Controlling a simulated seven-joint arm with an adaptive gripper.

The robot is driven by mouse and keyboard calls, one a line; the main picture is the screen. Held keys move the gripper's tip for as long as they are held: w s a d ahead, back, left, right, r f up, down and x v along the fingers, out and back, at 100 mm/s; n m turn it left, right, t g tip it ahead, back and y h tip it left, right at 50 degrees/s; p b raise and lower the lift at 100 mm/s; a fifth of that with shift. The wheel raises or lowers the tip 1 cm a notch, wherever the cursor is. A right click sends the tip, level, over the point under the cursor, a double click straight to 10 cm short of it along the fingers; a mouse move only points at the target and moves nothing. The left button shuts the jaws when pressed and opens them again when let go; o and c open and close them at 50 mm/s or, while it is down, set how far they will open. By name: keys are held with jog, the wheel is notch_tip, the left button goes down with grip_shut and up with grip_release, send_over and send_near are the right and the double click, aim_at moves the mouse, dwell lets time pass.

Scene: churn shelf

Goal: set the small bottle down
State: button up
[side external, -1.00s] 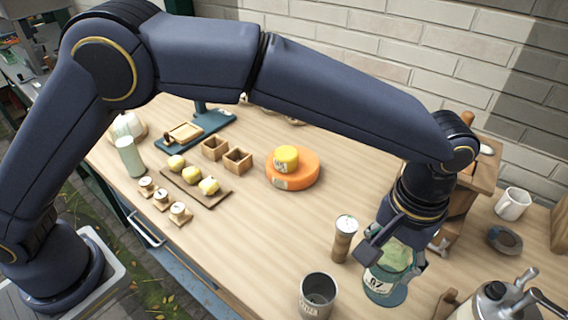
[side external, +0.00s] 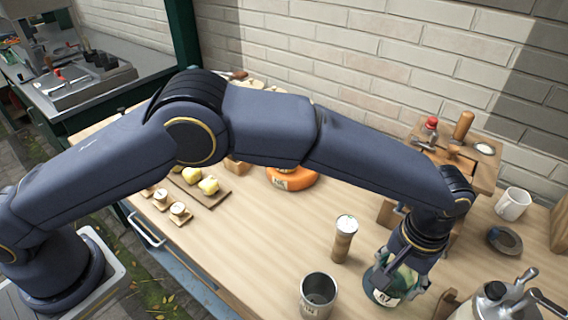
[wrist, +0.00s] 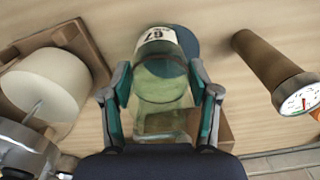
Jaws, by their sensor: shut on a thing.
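The small bottle is greenish clear glass with a white label reading 67. It shows at the lower right in the side view (side external: 380,281) and in the middle of the wrist view (wrist: 160,82). My gripper (side external: 396,279) is around it from above, and in the wrist view its two fingers (wrist: 162,108) stand on either side of it, shut on it. A teal round disc (wrist: 186,45) shows beside the label end of the bottle. I cannot tell whether the bottle's base touches anything. The fingers and wrist hide part of the bottle.
A wooden cylinder with a white top (side external: 344,239) and a metal cup (side external: 317,294) stand left of the bottle. A metal pot (side external: 495,300) is close on its right. A white mug (side external: 512,204) stands further back. Bare tabletop (side external: 260,250) lies to the left.

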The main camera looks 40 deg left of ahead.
jog(key=o, duration=1.3)
jog(key=r, duration=1.2)
jog(key=shift+w+a+r, duration=0.1)
jog(key=shift+a+r, duration=0.1)
jog(key=shift+r, duration=0.05)
jog(key=a+r+t, duration=0.1)
jog(key=a+r, duration=0.3)
jog(key=a, duration=0.4)
jog(key=a+r+n+t+h, duration=0.1)
jog(key=a+r, duration=0.4)
jog(key=a, duration=0.3)
jog(key=a+r, duration=0.4)
jog(key=a, duration=0.4)
jog(key=s+a+f+t, duration=0.1)
jog(key=s+a, duration=0.4)
jog(key=a, duration=0.1)
jog(key=s+a+f+t, duration=0.1)
jog(key=s+a, duration=0.5)
jog(key=s+a+f+n+t+y, duration=0.1)
jog(key=s+a+f, duration=0.1)
jog(key=s+a, duration=0.3)
jog(key=shift+s+a+f+t, duration=0.1)
jog(key=shift+s+a+t, duration=0.25)
jog(key=shift+a, duration=0.45)
